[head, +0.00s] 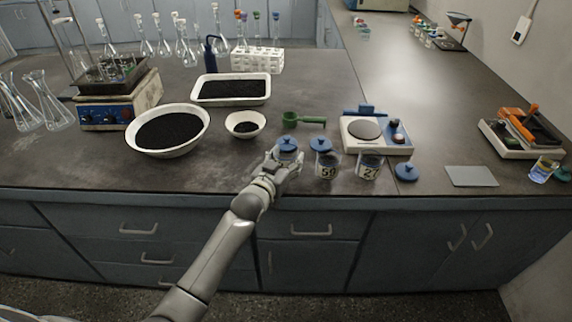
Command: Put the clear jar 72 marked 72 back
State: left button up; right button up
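My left gripper (287,165) is at the front edge of the bench, in front of a clear jar (290,154) with a blue lid (287,143) at its top or just behind it. The gripper hides most of this jar and any number on it. I cannot tell whether the fingers are closed on it. To its right stand a clear jar marked 59 (327,170) and a clear jar that seems marked 27 (369,168), both with dark contents. No label 72 is readable. My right gripper is not in view.
Blue lids lie behind jar 59 (320,144) and right of the other jar (406,172). A balance (390,147), green scoop (290,118), small bowl (259,117), large bowl (140,149) and white tray (232,101) stand around. Bare bench lies left of the grey mat (471,177).

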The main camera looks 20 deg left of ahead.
pick_arm(q)
jog(key=shift+f, duration=0.85)
jog(key=shift+f, duration=0.2)
jog(key=o, duration=1.1)
jog(key=shift+o, duration=0.2)
jog(key=shift+r, duration=0.1)
